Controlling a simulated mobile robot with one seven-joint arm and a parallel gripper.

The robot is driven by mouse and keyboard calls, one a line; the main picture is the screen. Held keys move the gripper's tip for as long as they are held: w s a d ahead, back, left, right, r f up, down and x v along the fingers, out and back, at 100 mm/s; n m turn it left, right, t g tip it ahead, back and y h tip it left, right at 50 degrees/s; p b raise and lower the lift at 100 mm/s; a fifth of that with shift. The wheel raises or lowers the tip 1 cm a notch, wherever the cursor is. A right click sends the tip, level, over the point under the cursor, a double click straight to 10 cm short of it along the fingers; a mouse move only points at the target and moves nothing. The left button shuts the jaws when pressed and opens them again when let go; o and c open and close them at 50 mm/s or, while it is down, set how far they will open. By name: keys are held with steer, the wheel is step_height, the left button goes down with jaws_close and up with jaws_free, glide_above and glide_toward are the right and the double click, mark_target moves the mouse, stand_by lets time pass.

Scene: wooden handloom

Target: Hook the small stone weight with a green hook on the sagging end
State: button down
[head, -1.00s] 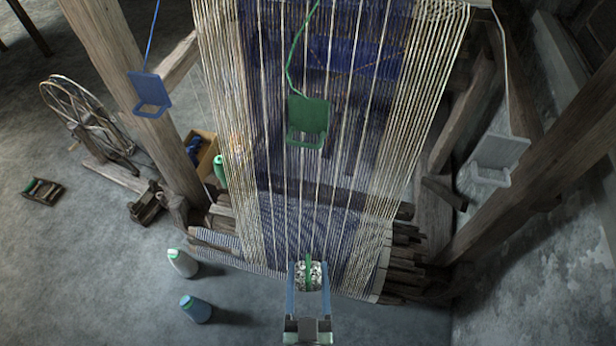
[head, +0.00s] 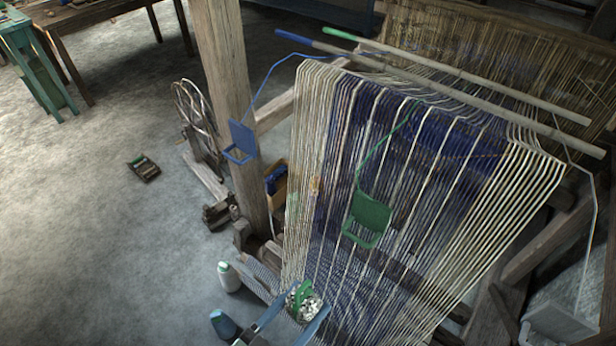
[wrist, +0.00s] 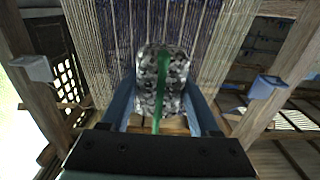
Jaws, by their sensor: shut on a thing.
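A small mottled grey-white stone weight (head: 306,306) with a green hook (head: 301,292) is in my gripper (head: 302,312), low in front of the warp threads in the head view. The fingers are shut on its sides. In the wrist view the stone (wrist: 176,75) sits between the blue fingers, its green hook (wrist: 162,90) across the front. Three holders hang on cords: a blue one (head: 240,140) at left, a green one (head: 371,214) before the warp, and a grey one (head: 558,322) at lower right. I cannot tell which end sags.
Two long bars cross the loom top, one with a green end (head: 341,34), one with a blue end (head: 330,46). A wooden post (head: 228,90) stands left of the warp (head: 400,180). Bottles (head: 228,277) stand on the floor below. Open floor lies at left.

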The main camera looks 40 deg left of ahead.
steer(key=shift+w+d+r+p, duration=0.1)
steer(key=shift+w+p, duration=0.7)
steer(key=shift+w, duration=2.45)
steer(key=shift+w+d+p, duration=0.1)
steer(key=shift+w+p, duration=0.65)
steer(key=shift+w, duration=2.5)
steer(key=shift+f+b, duration=0.75)
steer(key=shift+b, duration=0.4)
steer(key=shift+f+b, duration=1.9)
steer(key=shift+b, duration=0.85)
jaws_free()
steer(key=shift+s, duration=0.15)
steer(key=s+f+b, duration=0.1)
steer(key=s+b, duration=0.2)
steer(key=s, duration=0.5)
steer(key=shift+s+a, duration=0.15)
steer(key=shift+s, duration=0.25)
